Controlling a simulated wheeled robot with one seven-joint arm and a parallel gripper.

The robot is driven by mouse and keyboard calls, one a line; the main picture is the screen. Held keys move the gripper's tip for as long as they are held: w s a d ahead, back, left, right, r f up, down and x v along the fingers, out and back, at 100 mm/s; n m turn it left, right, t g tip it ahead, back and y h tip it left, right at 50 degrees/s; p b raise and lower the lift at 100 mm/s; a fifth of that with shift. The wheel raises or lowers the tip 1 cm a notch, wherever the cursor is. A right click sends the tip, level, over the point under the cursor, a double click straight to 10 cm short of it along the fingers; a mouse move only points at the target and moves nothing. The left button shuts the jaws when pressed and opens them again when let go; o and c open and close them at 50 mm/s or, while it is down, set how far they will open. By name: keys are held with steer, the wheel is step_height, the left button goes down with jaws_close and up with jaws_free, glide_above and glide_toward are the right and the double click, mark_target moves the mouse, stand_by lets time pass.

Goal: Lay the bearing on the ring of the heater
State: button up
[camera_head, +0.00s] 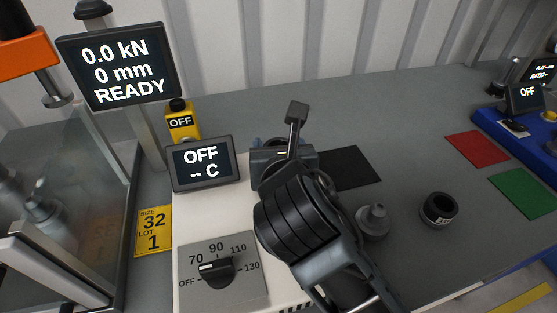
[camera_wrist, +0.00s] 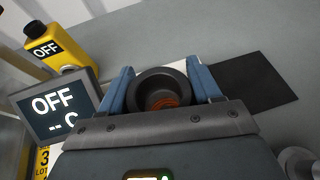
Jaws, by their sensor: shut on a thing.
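The bearing (camera_wrist: 143,88) is a dark ring between the two blue fingers of my gripper (camera_wrist: 162,88) in the wrist view. My gripper is shut on it. Orange windings of the heater's ring (camera_wrist: 162,101) show through its hole, so the bearing is over that ring; I cannot tell whether they touch. In the head view my gripper (camera_head: 284,155) is over the back of the white heater (camera_head: 190,222), and my arm hides most of the bearing and ring. The heater's display (camera_head: 203,163) reads OFF, and its dial (camera_head: 215,270) is at the front.
A press with a READY screen (camera_head: 118,70) stands left. A yellow OFF box (camera_head: 182,122) is behind the display. A dark mat (camera_head: 352,167), a grey stepped part (camera_head: 372,220) and a black ring (camera_head: 438,208) are right. Red (camera_head: 478,148) and green (camera_head: 524,192) pads lie farther right.

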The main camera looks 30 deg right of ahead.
steer(key=shift+f, duration=1.7)
steer(key=shift+f, duration=0.1)
steer(key=o, duration=1.2)
steer(key=shift+f, duration=0.1)
steer(key=shift+o, duration=0.2)
steer(key=shift+s+a+r, duration=0.1)
steer(key=shift+s+r, duration=0.15)
steer(key=v, duration=1.1)
steer(key=shift+s+r, duration=0.15)
steer(key=shift+s, duration=0.05)
